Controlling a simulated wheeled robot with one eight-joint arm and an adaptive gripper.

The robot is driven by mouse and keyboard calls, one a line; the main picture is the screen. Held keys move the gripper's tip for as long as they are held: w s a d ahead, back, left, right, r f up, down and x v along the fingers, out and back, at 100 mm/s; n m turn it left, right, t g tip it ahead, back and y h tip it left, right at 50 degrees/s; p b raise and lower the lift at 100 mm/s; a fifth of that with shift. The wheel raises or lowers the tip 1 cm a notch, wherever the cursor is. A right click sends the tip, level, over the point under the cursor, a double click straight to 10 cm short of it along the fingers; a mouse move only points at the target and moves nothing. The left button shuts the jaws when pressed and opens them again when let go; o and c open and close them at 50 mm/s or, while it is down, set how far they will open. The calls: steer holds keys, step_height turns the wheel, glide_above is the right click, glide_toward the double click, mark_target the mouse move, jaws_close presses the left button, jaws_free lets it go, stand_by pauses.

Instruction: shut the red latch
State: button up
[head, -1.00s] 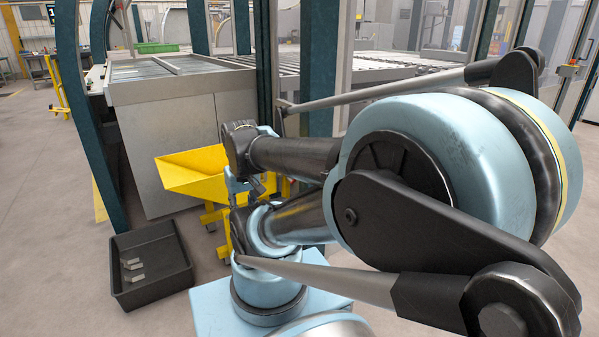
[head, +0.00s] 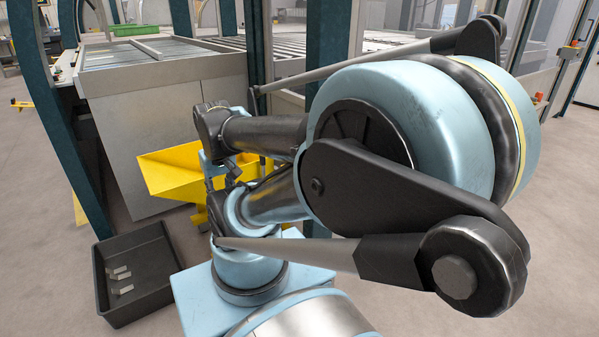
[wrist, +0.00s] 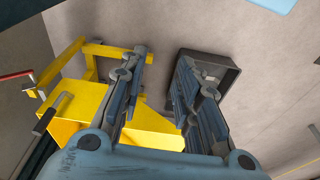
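A thin red bar (wrist: 16,75) shows at the left edge of the wrist view. It may be the red latch, but only part of it is in view and I cannot tell its position. In the head view my arm covers much of the scene, and I cannot make out the latch there.
A yellow hopper (head: 165,172) stands before the grey machine (head: 150,135); it also fills the lower left of the wrist view (wrist: 85,115). A black bin (head: 155,255) with several small metal pieces lies on the floor at left. A dark handle (wrist: 50,112) sits near the hopper.

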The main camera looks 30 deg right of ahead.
steer(key=w+d+r+m+g, duration=0.1)
steer(key=w+d+r+m, duration=0.35)
steer(key=w+d, duration=0.55)
steer(key=w+d+r+m, duration=0.45)
steer(key=w+d, duration=0.25)
steer(key=w, duration=0.4)
steer(key=w+d+f+m, duration=0.2)
steer(key=w+d+f, duration=0.15)
steer(key=d, duration=0.35)
steer(key=w+d+f+m, duration=0.2)
steer(key=w+d, duration=0.2)
steer(key=d, duration=0.3)
steer(key=w+d+f+m+g, duration=0.15)
steer(key=d+f, duration=0.25)
steer(key=d, duration=0.4)
steer(key=d+f+m, duration=0.3)
steer(key=d+f, duration=0.2)
steer(key=d, duration=0.2)
step_height(320, 180, down, 17)
steer(key=shift+w+r, duration=0.15)
jaws_close()
